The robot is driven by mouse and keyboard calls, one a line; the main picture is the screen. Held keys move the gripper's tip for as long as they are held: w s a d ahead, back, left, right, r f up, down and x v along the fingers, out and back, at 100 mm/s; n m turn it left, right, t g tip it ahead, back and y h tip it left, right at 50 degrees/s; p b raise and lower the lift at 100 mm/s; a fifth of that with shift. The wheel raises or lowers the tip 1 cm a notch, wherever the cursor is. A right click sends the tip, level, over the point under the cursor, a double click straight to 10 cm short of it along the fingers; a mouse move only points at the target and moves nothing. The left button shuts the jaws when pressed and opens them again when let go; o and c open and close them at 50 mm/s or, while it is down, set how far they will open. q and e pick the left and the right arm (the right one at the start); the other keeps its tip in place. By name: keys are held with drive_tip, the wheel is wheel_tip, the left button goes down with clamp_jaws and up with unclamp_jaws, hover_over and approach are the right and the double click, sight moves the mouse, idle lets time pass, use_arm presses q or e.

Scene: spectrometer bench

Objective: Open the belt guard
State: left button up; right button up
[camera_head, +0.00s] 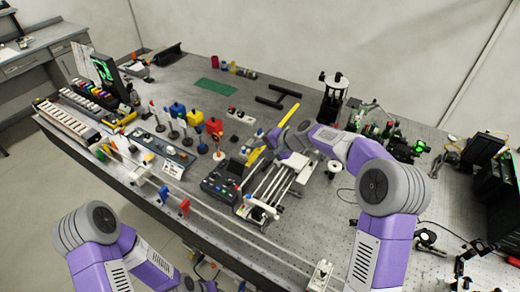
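A long yellow strip, which looks like the belt guard (290,112), slants up at the far end of a silver rail device (272,187) in the middle of the bench. Another yellow piece (256,157) shows lower down, beside my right gripper. My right gripper (268,141) reaches in from the right and is at the yellow parts. Its fingers are too small and covered to show whether they grip. My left arm is low at the left, in front of the bench. Its gripper (197,286) is at the bottom edge, mostly cut off.
A dark control box (222,183) with buttons stands left of the rail device. Bottles, posts and sample racks (65,117) crowd the left side. A black upright instrument (333,98) stands behind my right arm. A green mat (214,87) lies at the back, with bare bench around it.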

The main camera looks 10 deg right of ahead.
drive_tip(key=v, duration=0.6)
drive_tip(key=shift+s+r+b, duration=0.15)
drive_tip(key=shift+r+b, duration=0.1)
drive_tip(key=shift+b, duration=0.15)
drive_tip(key=shift+d, duration=0.15)
